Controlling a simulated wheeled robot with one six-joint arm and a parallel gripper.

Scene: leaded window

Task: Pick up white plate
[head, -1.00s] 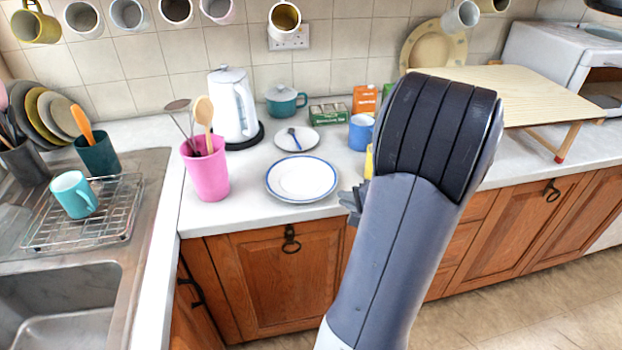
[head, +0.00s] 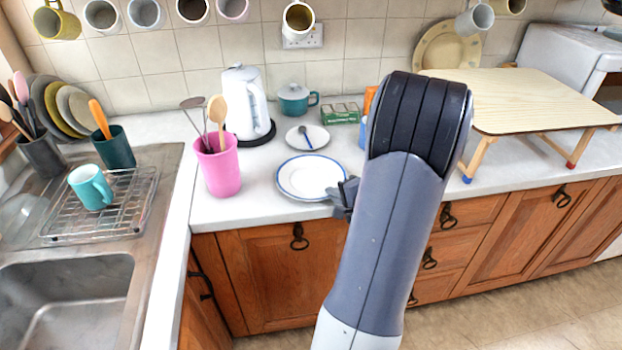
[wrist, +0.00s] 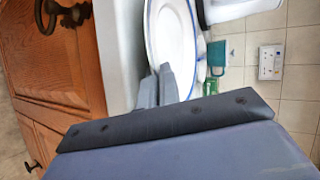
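The white plate (head: 311,175) with a blue rim lies flat on the white worktop near its front edge. It also shows at the top of the wrist view (wrist: 172,35). My gripper (head: 346,192) is at the plate's right front edge, partly hidden by my arm. In the wrist view, the grey fingers (wrist: 158,88) overlap the near rim. They look close together, with one over the plate and one at its outer edge. I cannot tell whether they are shut on the rim.
Behind the plate is a small plate (head: 307,138) with a blue spoon. A pink utensil pot (head: 219,168) stands left, a kettle (head: 246,105) and teal pot (head: 294,98) behind. A wooden folding table (head: 530,98) stands right. Wooden cabinets (head: 275,285) lie below.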

